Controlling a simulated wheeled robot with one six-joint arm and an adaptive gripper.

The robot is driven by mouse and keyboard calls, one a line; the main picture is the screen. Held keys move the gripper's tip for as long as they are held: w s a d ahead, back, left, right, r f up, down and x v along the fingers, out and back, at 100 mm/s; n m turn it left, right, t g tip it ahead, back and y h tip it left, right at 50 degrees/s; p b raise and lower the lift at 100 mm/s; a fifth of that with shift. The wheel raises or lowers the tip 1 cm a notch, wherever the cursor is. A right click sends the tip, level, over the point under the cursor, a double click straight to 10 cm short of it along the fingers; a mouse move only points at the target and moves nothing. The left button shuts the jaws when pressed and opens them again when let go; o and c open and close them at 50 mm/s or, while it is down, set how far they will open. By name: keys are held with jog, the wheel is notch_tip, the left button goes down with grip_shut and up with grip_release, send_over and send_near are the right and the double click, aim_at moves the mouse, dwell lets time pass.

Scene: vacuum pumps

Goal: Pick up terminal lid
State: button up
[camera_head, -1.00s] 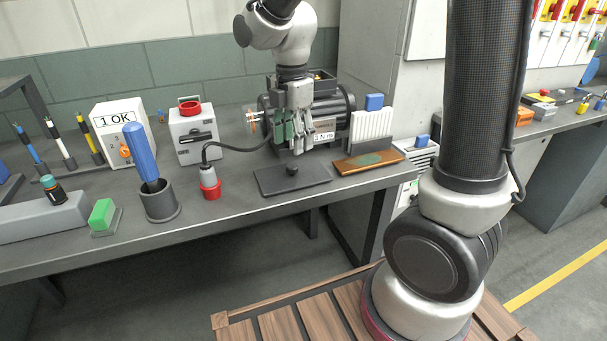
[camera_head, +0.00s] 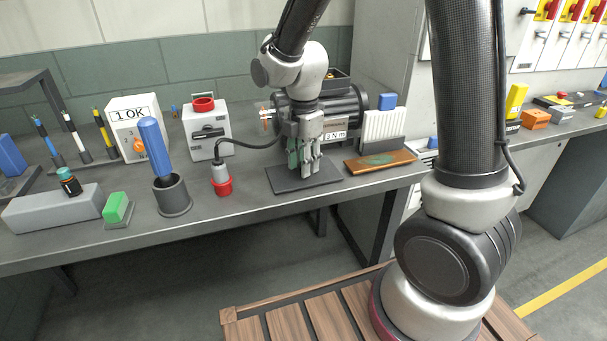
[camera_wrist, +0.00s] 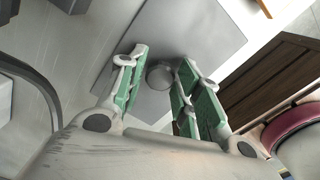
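The terminal lid (camera_head: 284,183) is a flat dark plate lying on the workbench in front of the motor. It shows as a grey plate in the wrist view (camera_wrist: 208,38), with a round knob (camera_wrist: 160,75) on it. My gripper (camera_head: 305,168) is over the lid, pointing down, and hides the knob in the head view. In the wrist view my gripper (camera_wrist: 161,72) is open, with green-padded fingers on both sides of the knob. Small gaps show between knob and fingers. The lid lies flat on the bench.
The black motor (camera_head: 345,105) stands just behind my gripper. A red-based plug (camera_head: 222,180) with a cable is left of the lid. A brown board (camera_head: 380,162) lies to its right, below a white ribbed block (camera_head: 384,125). A dark cup with a blue handle (camera_head: 172,198) stands further left.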

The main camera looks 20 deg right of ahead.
grip_shut()
jog(key=shift+r, duration=0.1)
